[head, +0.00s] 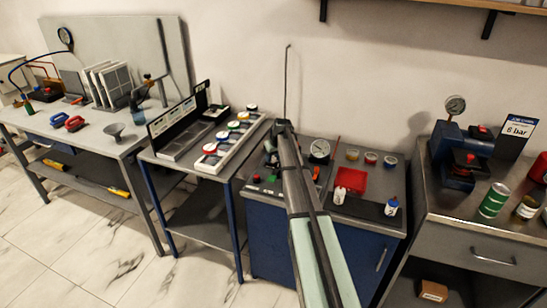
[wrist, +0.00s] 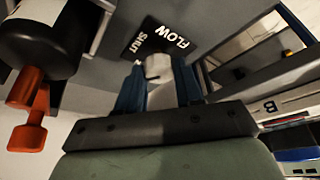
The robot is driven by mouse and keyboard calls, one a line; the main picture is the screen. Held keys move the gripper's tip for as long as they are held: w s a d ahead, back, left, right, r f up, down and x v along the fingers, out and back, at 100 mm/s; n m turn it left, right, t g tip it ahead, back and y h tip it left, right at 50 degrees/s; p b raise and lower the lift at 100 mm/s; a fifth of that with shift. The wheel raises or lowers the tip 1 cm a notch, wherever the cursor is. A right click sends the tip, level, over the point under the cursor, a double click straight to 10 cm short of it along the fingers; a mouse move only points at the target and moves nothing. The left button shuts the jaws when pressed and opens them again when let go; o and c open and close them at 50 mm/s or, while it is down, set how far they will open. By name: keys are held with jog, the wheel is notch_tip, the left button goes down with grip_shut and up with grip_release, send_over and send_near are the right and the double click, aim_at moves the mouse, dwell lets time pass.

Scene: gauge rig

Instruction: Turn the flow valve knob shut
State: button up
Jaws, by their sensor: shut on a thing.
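The flow valve knob (wrist: 157,68) is a small pale grey piece in the wrist view. It sits beside a black plate (wrist: 160,38) with white lettering that reads FLOW and SHUT. My gripper (wrist: 158,78) has its two blue fingers on either side of the knob and is shut on it. The fingers hide the knob's sides, so I cannot tell its exact angle. In the head view my arm reaches over the blue cabinet's top, and the knob cannot be made out there.
In the wrist view, a black cylinder (wrist: 45,40) with an orange-red handle (wrist: 28,112) is close on the left. In the head view, a round gauge (head: 319,150), a red square (head: 351,180) and small bottles stand right of my arm. A tray of coloured jars (head: 228,140) is on the left.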

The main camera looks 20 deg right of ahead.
jog(key=m+h, duration=0.2)
jog(key=m, duration=0.3)
jog(key=shift+a+m, duration=0.15)
jog(key=shift+m, duration=0.15)
jog(key=m+g+h, duration=0.1)
jog(key=m, duration=0.1)
jog(key=m+g, duration=0.1)
jog(key=m, duration=0.2)
jog(key=shift+w+a+h, duration=0.1)
jog(key=shift+h, duration=0.3)
jog(key=shift+m, duration=0.4)
jog(key=o, duration=1)
jog(key=shift+o, duration=0.2)
jog(key=shift+r, duration=0.1)
jog(key=v, duration=1.3)
jog(key=shift+a+r, duration=0.15)
jog(key=shift+r, duration=0.15)
